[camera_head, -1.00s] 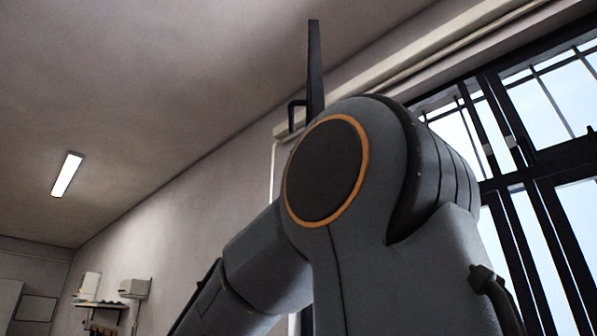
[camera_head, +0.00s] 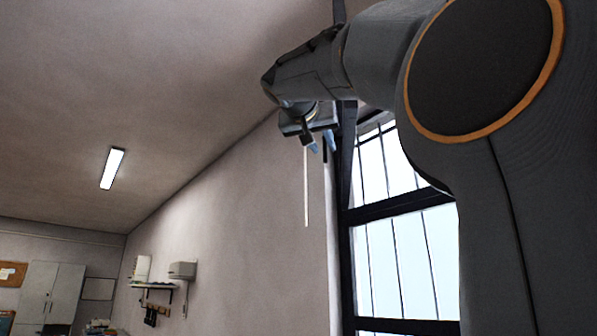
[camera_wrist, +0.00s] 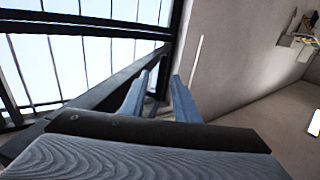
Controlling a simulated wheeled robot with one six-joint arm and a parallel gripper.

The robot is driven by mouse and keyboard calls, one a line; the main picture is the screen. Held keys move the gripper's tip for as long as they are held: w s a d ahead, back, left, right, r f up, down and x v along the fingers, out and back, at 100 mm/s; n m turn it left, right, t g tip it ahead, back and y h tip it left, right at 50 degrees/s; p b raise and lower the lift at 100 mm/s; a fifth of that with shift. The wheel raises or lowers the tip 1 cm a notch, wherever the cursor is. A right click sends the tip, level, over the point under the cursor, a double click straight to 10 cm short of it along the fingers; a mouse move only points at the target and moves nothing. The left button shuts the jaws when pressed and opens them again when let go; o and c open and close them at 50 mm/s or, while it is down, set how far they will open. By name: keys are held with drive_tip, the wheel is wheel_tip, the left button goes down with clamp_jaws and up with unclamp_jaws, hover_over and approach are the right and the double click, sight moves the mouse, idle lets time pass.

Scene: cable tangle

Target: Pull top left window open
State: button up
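The top left window sash (camera_head: 347,165) is a narrow dark panel seen nearly edge-on, standing out from the barred window; my arm hides part of it. In the wrist view, its dark bar (camera_wrist: 95,95) slants up toward my fingers. My gripper (camera_head: 322,143) is at the sash's left side, with its two bluish fingers apart. In the wrist view, my gripper (camera_wrist: 162,85) is open. A slim dark upright piece, likely the handle (camera_wrist: 163,75), shows between or just beyond the fingertips. I cannot tell whether they touch it.
The window's dark frame (camera_head: 400,206) and thin bars fill the right, partly behind my arm. A pale thin strip (camera_head: 306,190) runs down the plain wall. A shelf (camera_head: 155,287) and a cabinet (camera_head: 50,292) are far off at lower left. The space left of my gripper looks free.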

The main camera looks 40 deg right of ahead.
drive_tip(key=p+x, duration=0.3)
drive_tip(key=x, duration=0.4)
drive_tip(key=shift+d+p, duration=0.15)
drive_tip(key=shift+p, duration=0.2)
drive_tip(key=shift+w+f, duration=0.1)
drive_tip(key=shift+w, duration=0.05)
drive_tip(key=shift+c, duration=0.3)
clamp_jaws()
